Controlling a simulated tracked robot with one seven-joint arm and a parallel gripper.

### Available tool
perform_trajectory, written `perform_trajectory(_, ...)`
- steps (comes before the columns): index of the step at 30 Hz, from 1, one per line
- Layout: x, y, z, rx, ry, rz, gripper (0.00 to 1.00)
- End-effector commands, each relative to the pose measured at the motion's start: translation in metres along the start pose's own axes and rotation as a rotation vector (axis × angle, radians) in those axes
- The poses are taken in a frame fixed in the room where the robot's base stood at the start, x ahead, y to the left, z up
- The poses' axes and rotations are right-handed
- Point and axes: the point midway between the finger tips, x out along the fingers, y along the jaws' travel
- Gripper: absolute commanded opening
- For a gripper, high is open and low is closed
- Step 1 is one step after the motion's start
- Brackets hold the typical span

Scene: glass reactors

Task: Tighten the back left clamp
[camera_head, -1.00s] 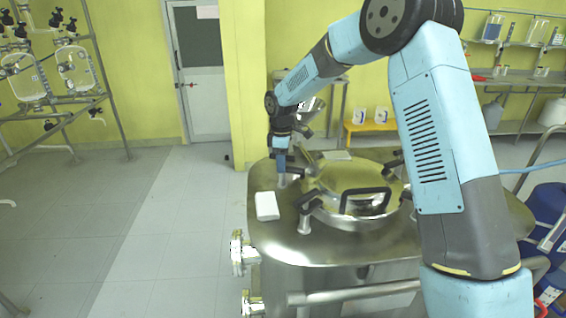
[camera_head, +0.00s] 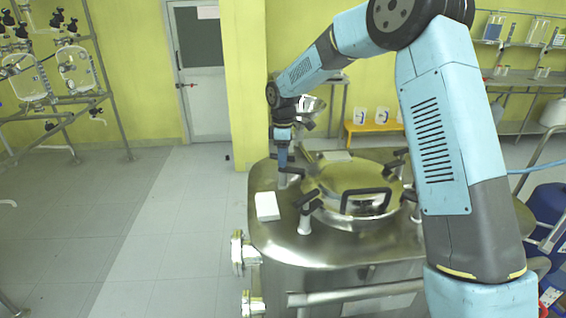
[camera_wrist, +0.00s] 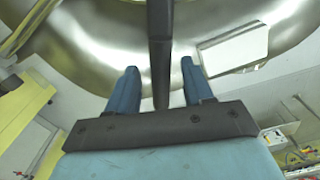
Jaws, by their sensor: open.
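The reactor's round metal lid (camera_head: 350,180) sits on a steel top, with dark-handled clamps around it. The back left clamp (camera_head: 290,181) stands at the lid's far left edge. My gripper (camera_head: 283,163) points down right over this clamp in the head view. In the wrist view my gripper (camera_wrist: 157,72) is open, with one blue finger on each side of a dark bar (camera_wrist: 160,50), which looks like the clamp's handle. A gap shows on both sides of the bar. The fingertips' height against the handle is hard to tell.
The front left clamp (camera_head: 305,214) and a white block (camera_head: 267,206) stand nearer on the steel top. A back right clamp (camera_head: 396,165) and a lid handle (camera_head: 365,201) also rise there. The floor to the left is clear.

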Motion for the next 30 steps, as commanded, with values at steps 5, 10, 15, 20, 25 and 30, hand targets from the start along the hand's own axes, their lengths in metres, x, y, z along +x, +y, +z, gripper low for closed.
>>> perform_trajectory(5, -0.037, 0.001, 0.000, 0.001, 0.002, 0.003, 0.51)
perform_trajectory(10, -0.070, 0.001, 0.000, 0.001, 0.001, 0.003, 0.51)
perform_trajectory(15, -0.093, 0.001, 0.000, 0.000, 0.000, 0.002, 0.51)
perform_trajectory(20, -0.105, 0.000, 0.000, 0.000, 0.000, 0.001, 0.51)
perform_trajectory(25, -0.108, 0.000, 0.000, 0.000, 0.000, -0.001, 0.51)
perform_trajectory(30, -0.108, 0.000, 0.000, 0.000, 0.000, -0.001, 0.51)
